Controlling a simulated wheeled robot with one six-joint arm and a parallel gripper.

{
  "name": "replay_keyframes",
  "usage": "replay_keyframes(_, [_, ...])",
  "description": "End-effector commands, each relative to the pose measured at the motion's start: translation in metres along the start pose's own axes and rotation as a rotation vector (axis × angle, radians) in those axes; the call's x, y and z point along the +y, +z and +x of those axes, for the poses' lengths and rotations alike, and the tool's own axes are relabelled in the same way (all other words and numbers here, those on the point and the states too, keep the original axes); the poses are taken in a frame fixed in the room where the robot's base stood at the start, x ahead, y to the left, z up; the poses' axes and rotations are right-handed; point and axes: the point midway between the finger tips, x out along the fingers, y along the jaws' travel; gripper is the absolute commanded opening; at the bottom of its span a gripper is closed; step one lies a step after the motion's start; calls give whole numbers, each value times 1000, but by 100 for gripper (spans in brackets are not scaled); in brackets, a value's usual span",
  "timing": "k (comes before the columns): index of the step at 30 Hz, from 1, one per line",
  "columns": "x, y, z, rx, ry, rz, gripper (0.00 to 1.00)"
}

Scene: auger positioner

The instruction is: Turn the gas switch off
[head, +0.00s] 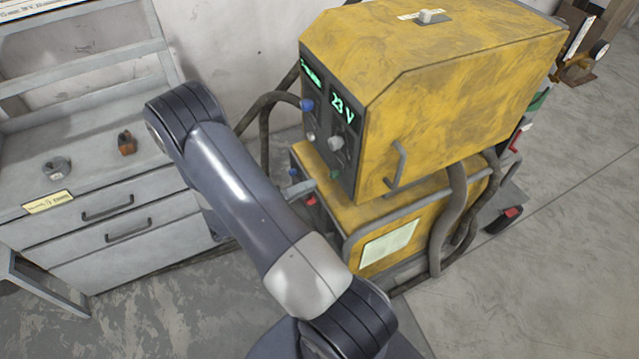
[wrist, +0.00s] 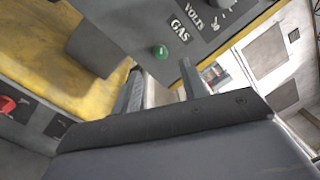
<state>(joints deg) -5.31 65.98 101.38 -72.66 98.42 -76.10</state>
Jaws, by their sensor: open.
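The yellow welding machine (head: 460,80) has a dark front panel with a green "23 V" display. A small green switch (wrist: 160,52) sits beside the "GAS" label in the wrist view, and it shows low on the panel (head: 335,174) in the head view. Its exact setting is too small to tell. My gripper (wrist: 162,80) is open and empty in the wrist view, its two fingers pointing towards the panel. The green switch appears just beyond the gap between the fingertips, with no clear contact. In the head view my arm hides most of the gripper.
The "VOLTS" label (wrist: 201,18) is near the gas switch. A grey knob (head: 336,143) and a blue knob (head: 307,105) are higher on the panel. A handle (head: 398,165) and thick hoses (head: 452,225) are on the machine's right. A grey drawer cabinet (head: 100,185) stands left.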

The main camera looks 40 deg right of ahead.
Motion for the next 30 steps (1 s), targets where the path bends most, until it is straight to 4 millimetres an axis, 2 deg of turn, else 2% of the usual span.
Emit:
replay_keyframes(1, [3,0,-11,-5,3,4,41])
replay_keyframes(6, [2,0,-35,-3,2,2,41])
replay_keyframes(12, [0,0,-47,-1,0,1,41])
replay_keyframes(23, [0,0,-46,1,-1,0,41])
replay_keyframes(26, [-1,0,-41,2,-1,0,41])
replay_keyframes(30, [-2,1,-22,4,-3,-2,41])
